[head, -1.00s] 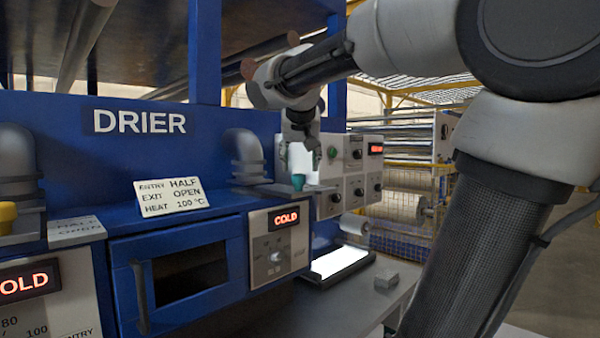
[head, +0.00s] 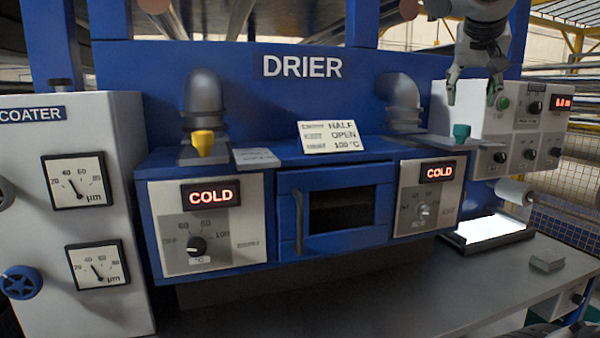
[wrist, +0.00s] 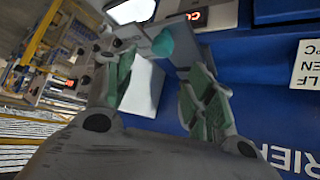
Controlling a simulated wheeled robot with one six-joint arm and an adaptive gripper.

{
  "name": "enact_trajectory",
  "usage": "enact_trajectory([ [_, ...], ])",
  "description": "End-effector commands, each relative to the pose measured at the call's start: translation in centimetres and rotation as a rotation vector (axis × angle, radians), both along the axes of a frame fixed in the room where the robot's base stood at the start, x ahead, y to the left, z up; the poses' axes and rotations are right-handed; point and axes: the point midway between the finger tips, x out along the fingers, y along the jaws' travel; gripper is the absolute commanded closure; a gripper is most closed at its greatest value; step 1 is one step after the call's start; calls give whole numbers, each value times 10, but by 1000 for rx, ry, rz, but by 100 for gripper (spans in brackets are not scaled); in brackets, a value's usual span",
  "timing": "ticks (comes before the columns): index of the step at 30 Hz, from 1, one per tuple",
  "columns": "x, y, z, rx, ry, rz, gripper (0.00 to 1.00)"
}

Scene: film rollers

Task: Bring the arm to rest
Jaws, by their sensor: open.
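My gripper (head: 472,98) is open and empty. It hangs fingers-down at the right of the drier, a little above the teal knob (head: 461,132) on the right-hand exit duct. The wrist view shows its two green-padded fingers (wrist: 160,65) spread apart, with the teal knob (wrist: 163,42) beyond them and clear of both. Most of my arm is outside the head view.
The blue drier (head: 230,60) stands ahead, with a yellow knob (head: 203,143) on its left duct and a card (head: 330,136) on its top. Both displays read COLD. A bright light panel (head: 490,230) and grey block (head: 547,260) lie on the bench at right. Open air surrounds the fingers.

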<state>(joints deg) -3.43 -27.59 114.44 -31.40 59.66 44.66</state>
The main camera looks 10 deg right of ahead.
Motion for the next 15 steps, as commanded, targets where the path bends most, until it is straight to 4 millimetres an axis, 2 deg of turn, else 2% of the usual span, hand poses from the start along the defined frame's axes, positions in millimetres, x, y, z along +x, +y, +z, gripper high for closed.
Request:
enact_trajectory([
  [2, 1, 5, -11, -33, 54, 86, 46],
  [5, -14, 23, -72, -36, 204, 268, 46],
  [6, -26, 31, -99, -25, 255, 339, 46],
  [9, -64, 50, -160, 19, 348, 487, 46],
  [12, -101, 66, -210, 78, 398, 580, 46],
  [15, -131, 76, -244, 139, 411, 601, 46],
])
